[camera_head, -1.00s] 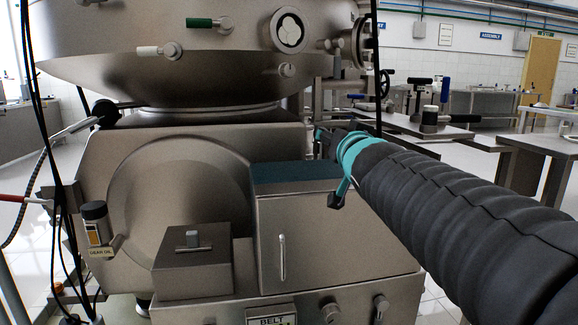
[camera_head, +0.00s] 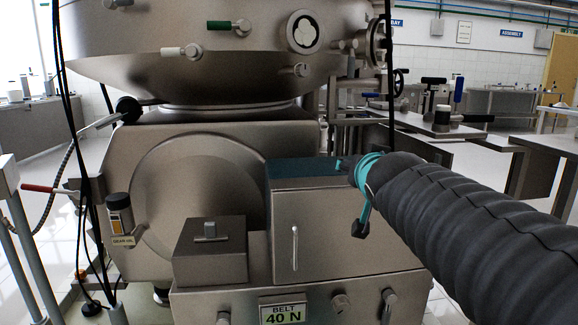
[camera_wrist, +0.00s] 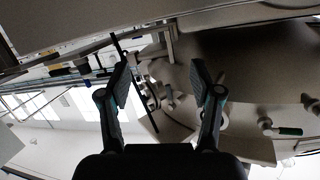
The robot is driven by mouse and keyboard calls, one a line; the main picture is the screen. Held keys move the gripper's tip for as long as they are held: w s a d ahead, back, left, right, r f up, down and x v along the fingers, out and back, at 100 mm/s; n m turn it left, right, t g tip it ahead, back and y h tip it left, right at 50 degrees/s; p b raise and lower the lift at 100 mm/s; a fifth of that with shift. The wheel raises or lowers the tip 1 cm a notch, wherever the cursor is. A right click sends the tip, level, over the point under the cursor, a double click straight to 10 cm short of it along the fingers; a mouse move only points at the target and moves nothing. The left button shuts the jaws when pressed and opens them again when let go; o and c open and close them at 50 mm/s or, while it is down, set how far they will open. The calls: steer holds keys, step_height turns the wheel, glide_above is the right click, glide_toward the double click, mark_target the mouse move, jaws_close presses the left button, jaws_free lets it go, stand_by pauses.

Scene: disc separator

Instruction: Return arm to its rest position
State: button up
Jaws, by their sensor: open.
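In the wrist view my gripper (camera_wrist: 160,88) is open, with its two dark fingers spread and nothing between them. In the head view my arm comes in from the right, wrapped in a black ribbed sleeve. I cannot tell whether my arm touches the housing.
A small box with a handle (camera_head: 210,262) and a cabinet with a vertical handle (camera_head: 325,240) are at the machine's front. A "BELT 40 N" sign (camera_head: 283,312) is below. A metal bench (camera_head: 400,140) stands behind my arm. Dark cables hang at the left.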

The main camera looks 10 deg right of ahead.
steer(key=s+a+f+n+g+y+p, duration=0.1)
steer(key=s+a+f+n+g, duration=0.1)
steer(key=s+f, duration=0.8)
steer(key=s+a+f+n+g+y+p, duration=0.1)
steer(key=s+a+f+n+g+p, duration=0.1)
steer(key=s+a+f+g, duration=0.2)
steer(key=s+f+g, duration=0.3)
steer(key=s+f, duration=0.4)
steer(key=s, duration=0.2)
steer(key=shift+s+a+f+y, duration=0.15)
steer(key=shift+s+a+y, duration=0.15)
steer(key=shift+a, duration=0.05)
steer(key=c, duration=0.4)
steer(key=shift+d, duration=0.15)
steer(key=shift+c, duration=0.2)
